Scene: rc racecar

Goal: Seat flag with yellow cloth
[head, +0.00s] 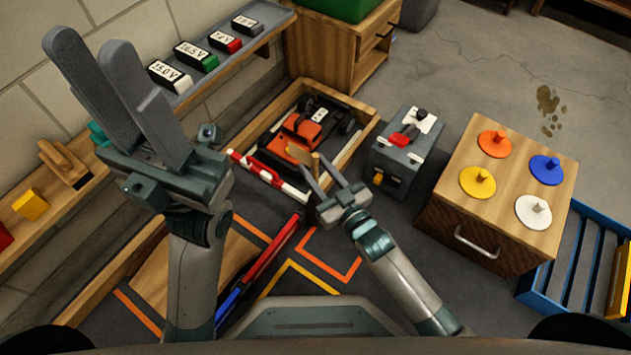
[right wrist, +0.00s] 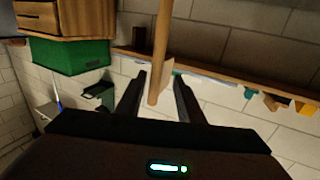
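A thin wooden pole (right wrist: 158,60) stands between the two fingers of my right gripper (right wrist: 160,78) in the right wrist view, with space visible beside it. A pale piece, possibly its cloth, shows beside the pole. In the head view my right gripper (head: 312,163) is in front of the wooden tray, with its fingers apart around the tan pole (head: 316,166). A small tan-yellow cloth (head: 300,153) shows near its top. The pole's lower end is not clear in the head view. My left gripper (head: 91,48) is raised at the left, open and empty.
A wooden tray (head: 365,127) holds an orange-black car (head: 302,133). A red-white bar (head: 265,172) lies along its front. A grey toolbox (head: 393,165) and a cabinet (head: 535,250) with orange, blue, yellow and white discs stand to the right. Shelves line the left wall.

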